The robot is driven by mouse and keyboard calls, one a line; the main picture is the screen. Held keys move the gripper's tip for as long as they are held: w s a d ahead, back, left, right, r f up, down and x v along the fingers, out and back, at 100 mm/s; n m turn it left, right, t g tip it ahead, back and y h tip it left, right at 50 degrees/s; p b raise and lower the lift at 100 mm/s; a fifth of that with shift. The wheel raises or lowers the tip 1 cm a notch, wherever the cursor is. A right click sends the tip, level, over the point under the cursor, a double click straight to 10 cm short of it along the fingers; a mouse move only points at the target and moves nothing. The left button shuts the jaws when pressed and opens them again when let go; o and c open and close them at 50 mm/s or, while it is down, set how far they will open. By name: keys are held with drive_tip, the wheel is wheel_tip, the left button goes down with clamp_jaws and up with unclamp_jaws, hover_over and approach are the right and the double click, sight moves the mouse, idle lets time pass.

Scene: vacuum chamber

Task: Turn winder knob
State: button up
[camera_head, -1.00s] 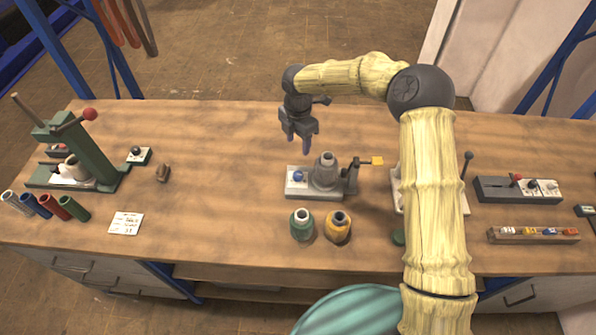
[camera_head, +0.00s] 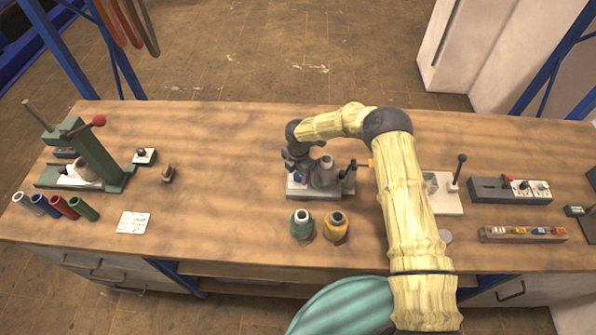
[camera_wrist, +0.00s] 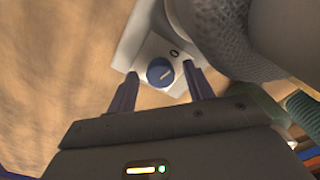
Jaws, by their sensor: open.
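The winder (camera_head: 323,172) stands in the middle of the bench, a grey machine on a pale base with a crank on its right side. Its blue knob (camera_wrist: 160,72) shows in the wrist view, round with a pale pointer line, on the pale base (camera_wrist: 140,45) near a printed 0. My gripper (camera_wrist: 158,88) is open, with one finger to each side of the knob and apart from it as far as I can tell.
A green press (camera_head: 90,155) is at the left. A lever box (camera_head: 490,190) and a rack of small items (camera_head: 522,235) lie to the right. The bench between press and winder is mostly clear.

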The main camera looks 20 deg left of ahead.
drive_tip(key=shift+f, duration=0.2)
drive_tip(key=c, duration=1)
drive_tip(key=shift+a, duration=0.1)
